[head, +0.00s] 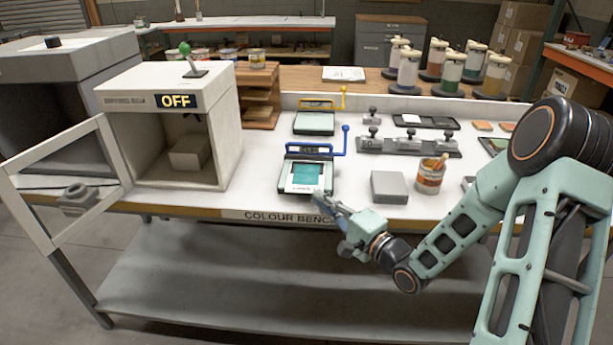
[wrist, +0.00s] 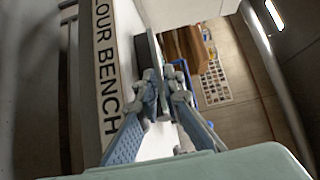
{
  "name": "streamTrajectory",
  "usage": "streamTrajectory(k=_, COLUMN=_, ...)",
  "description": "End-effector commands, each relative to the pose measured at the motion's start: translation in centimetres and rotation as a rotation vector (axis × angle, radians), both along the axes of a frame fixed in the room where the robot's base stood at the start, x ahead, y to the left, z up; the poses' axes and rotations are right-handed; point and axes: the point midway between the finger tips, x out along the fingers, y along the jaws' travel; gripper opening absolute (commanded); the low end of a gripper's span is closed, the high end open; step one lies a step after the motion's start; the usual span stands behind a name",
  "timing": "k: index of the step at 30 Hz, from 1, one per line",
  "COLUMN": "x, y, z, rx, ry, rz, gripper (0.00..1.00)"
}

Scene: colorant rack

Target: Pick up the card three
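A white card with a teal patch (head: 306,175) lies on the blue-handled device (head: 333,153) on the bench. I cannot read a number on it, so I cannot tell if it is card three. My gripper (head: 320,200) is at the bench's front edge, just in front of this card and low over the bench. In the wrist view, my gripper's fingertips (wrist: 164,82) stand close together beside a thin dark plate-like shape seen nearly edge-on. Whether they touch or hold it is hidden.
A yellow-handled device (head: 315,123) stands behind. A grey block (head: 389,187) and an orange-labelled tin (head: 430,177) stand to the right. A light booth (head: 172,130) marked OFF, its door open, stands to the left. Small swatches (head: 482,126) lie at the far right.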

Motion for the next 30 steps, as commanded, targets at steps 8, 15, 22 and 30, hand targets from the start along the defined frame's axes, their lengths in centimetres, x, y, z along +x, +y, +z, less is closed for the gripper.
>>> streamTrajectory(k=8, x=2.1, y=2.0, z=0.1, rx=0.001, ry=0.001, rz=0.001, gripper=0.07)
streamTrajectory(k=15, x=2.1, y=1.9, z=0.0, rx=0.001, ry=0.001, rz=0.000, gripper=0.03)
streamTrajectory(k=22, x=2.1, y=1.9, z=0.1, rx=0.000, ry=0.000, rz=0.000, gripper=0.00)
streamTrajectory(k=30, x=2.1, y=1.9, z=0.2, rx=0.000, ry=0.000, rz=0.000, gripper=0.00)
